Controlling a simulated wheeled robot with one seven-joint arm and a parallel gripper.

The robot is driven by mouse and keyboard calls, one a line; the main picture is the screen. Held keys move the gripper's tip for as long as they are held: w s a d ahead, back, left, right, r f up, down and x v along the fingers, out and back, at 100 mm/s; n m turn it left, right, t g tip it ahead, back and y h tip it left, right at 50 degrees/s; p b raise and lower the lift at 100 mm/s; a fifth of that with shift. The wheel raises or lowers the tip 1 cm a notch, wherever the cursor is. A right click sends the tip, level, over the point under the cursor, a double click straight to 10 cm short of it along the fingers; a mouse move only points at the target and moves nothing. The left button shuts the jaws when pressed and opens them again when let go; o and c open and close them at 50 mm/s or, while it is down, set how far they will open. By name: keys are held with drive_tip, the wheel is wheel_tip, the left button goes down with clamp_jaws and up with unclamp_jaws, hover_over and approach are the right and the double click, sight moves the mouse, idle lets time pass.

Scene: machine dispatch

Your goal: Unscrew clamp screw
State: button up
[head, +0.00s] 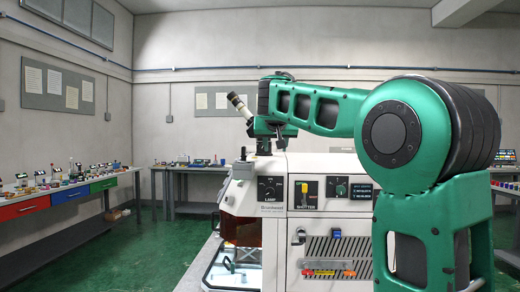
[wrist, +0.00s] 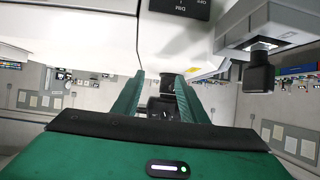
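The machine (head: 330,165) is a white and grey cabinet with an arm of mine reaching over its top. My gripper (head: 264,148) points down at the machine's top left, small and partly hidden by the arm in the head view. In the wrist view, my gripper's two green fingers (wrist: 160,80) stand apart. A dark knob-like part (wrist: 167,88) shows between the fingertips, closer to the right finger, with a gap on the left. It may be the clamp screw, but I cannot tell for sure or see whether a finger touches it.
A black knob-like part (wrist: 259,74) stands to the right in the wrist view. A white tube with dark ends (head: 240,106) rises beside my gripper. The front has a lamp panel (head: 270,190) and a yellow shutter switch (head: 304,195).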

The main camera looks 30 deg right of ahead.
drive_tip(key=w+a+r+t, duration=0.2)
drive_tip(key=w+r, duration=0.2)
drive_tip(key=w, duration=0.1)
drive_tip(key=x, duration=1)
drive_tip(key=shift+s+f, duration=0.1)
drive_tip(key=shift+f, duration=0.25)
drive_tip(key=shift+g, duration=0.3)
drive_tip(key=shift+c, duration=0.6)
